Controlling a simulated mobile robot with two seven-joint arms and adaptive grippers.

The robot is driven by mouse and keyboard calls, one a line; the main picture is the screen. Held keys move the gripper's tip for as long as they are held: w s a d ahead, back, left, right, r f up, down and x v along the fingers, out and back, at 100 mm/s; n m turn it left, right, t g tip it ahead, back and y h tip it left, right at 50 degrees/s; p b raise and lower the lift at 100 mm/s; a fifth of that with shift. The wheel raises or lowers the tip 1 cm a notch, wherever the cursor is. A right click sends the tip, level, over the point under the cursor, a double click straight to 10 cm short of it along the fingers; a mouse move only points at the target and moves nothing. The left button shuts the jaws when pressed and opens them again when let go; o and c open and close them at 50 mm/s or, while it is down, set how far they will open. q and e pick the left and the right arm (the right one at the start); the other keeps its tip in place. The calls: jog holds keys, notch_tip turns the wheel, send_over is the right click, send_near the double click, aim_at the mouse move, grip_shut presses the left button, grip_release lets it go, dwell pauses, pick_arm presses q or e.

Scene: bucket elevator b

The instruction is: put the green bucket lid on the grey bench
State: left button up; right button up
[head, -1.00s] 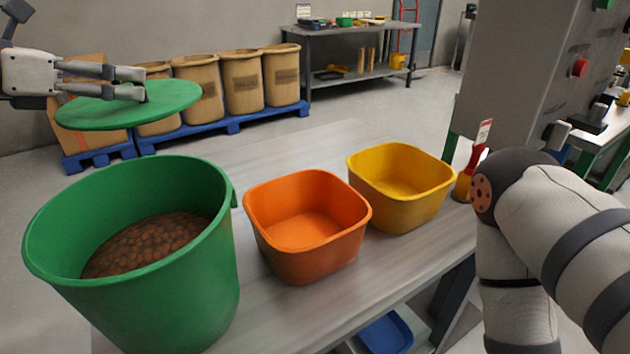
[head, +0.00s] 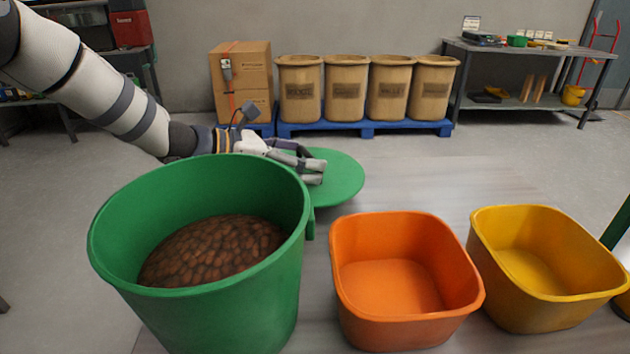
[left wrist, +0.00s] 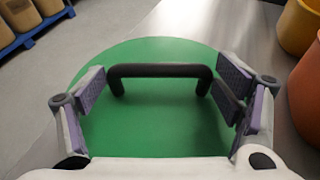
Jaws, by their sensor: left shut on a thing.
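The round green bucket lid (head: 345,180) is flat, just behind the green bucket, over the far part of the grey bench (head: 470,185). I cannot tell whether it touches the bench top. My left gripper (head: 312,172) is at the lid's top. In the left wrist view the lid (left wrist: 150,130) fills the middle, and its black handle (left wrist: 160,70) spans between the two fingers (left wrist: 160,88), which are shut on it. The open green bucket (head: 225,315) holds brown pellets and hides the lid's near left part. My right gripper is not in view.
An orange bin (head: 400,325) and a yellow bin (head: 540,310) stand empty on the bench, right of the bucket. The bench top behind the bins is clear.

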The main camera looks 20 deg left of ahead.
pick_arm(q)
notch_tip(320, 180, down, 4)
jog(key=shift+f, duration=0.1)
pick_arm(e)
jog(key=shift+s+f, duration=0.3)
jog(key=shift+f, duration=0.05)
pick_arm(q)
jog(key=o, duration=1.1)
